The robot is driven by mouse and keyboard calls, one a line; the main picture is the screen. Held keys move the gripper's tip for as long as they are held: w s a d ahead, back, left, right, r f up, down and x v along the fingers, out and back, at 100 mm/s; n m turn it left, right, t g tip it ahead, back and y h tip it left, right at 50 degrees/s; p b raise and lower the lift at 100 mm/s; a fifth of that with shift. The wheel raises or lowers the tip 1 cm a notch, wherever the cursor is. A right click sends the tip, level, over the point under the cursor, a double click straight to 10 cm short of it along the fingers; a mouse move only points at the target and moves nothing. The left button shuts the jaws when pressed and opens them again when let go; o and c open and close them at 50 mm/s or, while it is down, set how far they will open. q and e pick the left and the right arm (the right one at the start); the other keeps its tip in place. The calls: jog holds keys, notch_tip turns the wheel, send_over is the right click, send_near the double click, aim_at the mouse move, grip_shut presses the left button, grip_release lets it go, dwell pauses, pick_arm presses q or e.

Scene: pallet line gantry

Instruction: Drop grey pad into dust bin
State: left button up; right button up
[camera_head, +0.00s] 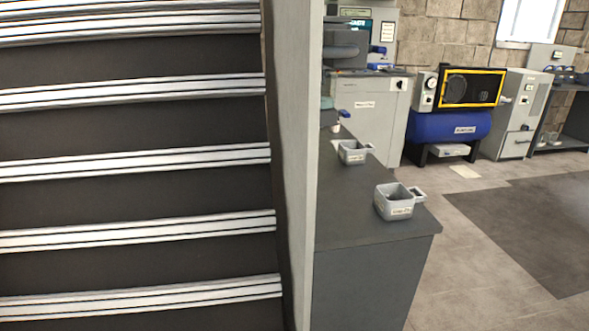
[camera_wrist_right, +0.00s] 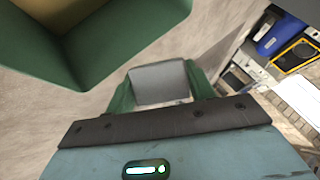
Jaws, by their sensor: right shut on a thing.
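In the right wrist view the grey pad (camera_wrist_right: 160,84) is held between the two green fingers of my right gripper (camera_wrist_right: 159,90). The gripper is shut on it. A large green open-topped container (camera_wrist_right: 125,42) with a tan inside fills the upper left of that view. It looks like the dust bin, but no label shows. The pad is apart from it in the picture, to the lower right of its near corner; the height between them is hard to tell. Neither gripper, the pad nor the container shows in the head view.
In the head view, dark steps with pale edges (camera_head: 135,160) and a grey upright panel (camera_head: 296,150) fill the left. A dark counter (camera_head: 370,220) holds two small grey bins (camera_head: 395,203). A blue compressor (camera_head: 450,128) stands behind. Floor (camera_head: 455,205) right of the counter is clear.

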notch_tip(320, 180, down, 3)
jog(key=shift+f+b, duration=0.15)
jog(key=shift+b, duration=1.1)
jog(key=shift+f, duration=0.2)
jog(key=shift+f+b, duration=0.1)
jog(key=shift+b, duration=0.25)
pick_arm(q)
jog(key=w+f, duration=0.1)
jog(key=f, duration=0.1)
jog(key=shift+w+a+f, duration=0.2)
jog(key=shift+w+f, duration=0.15)
jog(key=shift+w, duration=0.05)
pick_arm(e)
jog(key=o, duration=1.1)
pick_arm(q)
jog(key=shift+s+f, duration=0.1)
jog(key=shift+s, duration=0.1)
jog(key=shift+s, duration=0.2)
